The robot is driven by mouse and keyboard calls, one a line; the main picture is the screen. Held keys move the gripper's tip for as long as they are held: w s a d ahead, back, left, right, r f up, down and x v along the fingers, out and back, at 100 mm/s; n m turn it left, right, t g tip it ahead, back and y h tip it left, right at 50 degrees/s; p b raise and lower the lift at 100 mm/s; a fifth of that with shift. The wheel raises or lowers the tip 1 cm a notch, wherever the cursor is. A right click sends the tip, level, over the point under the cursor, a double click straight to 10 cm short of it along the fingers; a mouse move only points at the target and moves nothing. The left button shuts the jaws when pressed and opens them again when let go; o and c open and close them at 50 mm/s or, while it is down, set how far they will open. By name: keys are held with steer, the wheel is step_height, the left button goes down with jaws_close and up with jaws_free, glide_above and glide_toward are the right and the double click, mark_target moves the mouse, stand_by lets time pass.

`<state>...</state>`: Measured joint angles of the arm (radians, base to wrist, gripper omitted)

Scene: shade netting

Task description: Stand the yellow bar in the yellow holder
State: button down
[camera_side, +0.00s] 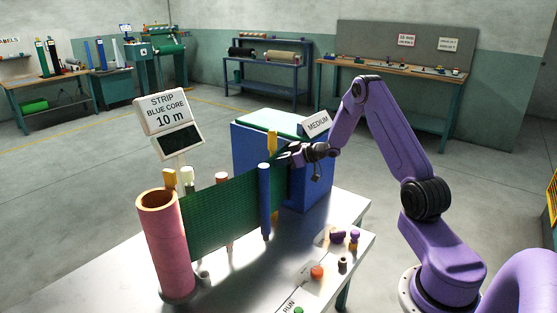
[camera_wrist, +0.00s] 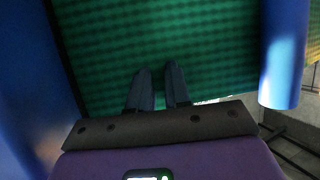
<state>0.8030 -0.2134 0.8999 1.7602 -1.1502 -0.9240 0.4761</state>
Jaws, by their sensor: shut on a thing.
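A yellow bar (camera_side: 272,141) stands upright near the right end of the green netting (camera_side: 223,215), its middle hidden by the netting. Another yellow piece (camera_side: 170,180) shows behind the top of the pink roll (camera_side: 165,245). I cannot tell which yellow piece is the holder. My gripper (camera_side: 284,157) is at the netting's upper right end, just right of the yellow bar. In the wrist view its fingers (camera_wrist: 159,68) lie close together against the netting (camera_wrist: 180,35), apparently shut on it. The exact grip is dark. No yellow bar is clear there.
A blue post (camera_side: 265,200) stands in front of the netting, also in the wrist view (camera_wrist: 284,55). A blue box (camera_side: 313,185) is behind my gripper. A sign (camera_side: 163,110) rises behind the roll.

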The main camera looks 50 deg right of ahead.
steer(key=shift+f, duration=0.5)
stand_by(0.4)
steer(key=c, duration=1)
jaws_free()
steer(key=v, duration=1.7)
steer(key=shift+s, duration=0.2)
steer(key=shift+w+r, duration=0.1)
